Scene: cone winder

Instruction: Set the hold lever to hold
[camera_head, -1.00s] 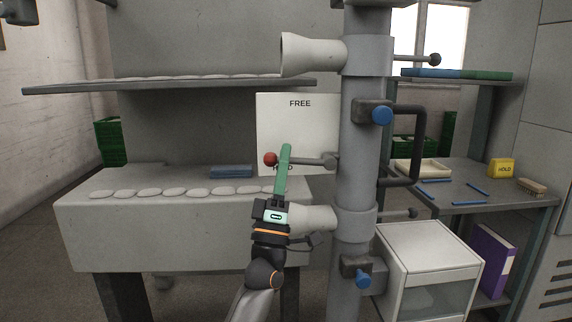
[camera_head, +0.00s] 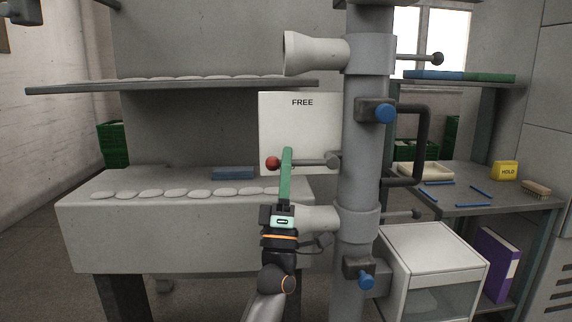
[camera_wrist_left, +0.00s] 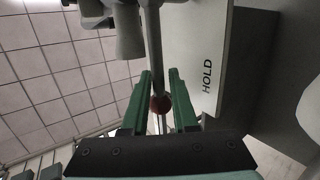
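The hold lever (camera_head: 307,162) is a grey rod with a red ball knob (camera_head: 273,163), pointing left and close to level. It stands in front of a white plate (camera_head: 300,125) marked FREE at the top; the lower HOLD word is covered in the head view but shows in the left wrist view (camera_wrist_left: 207,76). My left gripper (camera_head: 287,152) points up, its green fingers crossing the lever just right of the knob. In the left wrist view the fingers (camera_wrist_left: 159,75) are apart, with the rod and red knob (camera_wrist_left: 160,104) showing in the gap; contact is unclear. My right gripper is out of view.
A thick grey column (camera_head: 360,180) with blue knobs and a dark handle (camera_head: 420,145) stands right of the lever. A pale horn-shaped part (camera_head: 315,53) juts out above; another (camera_head: 318,217) is close beside my left wrist. A grey bench (camera_head: 180,235) lies left.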

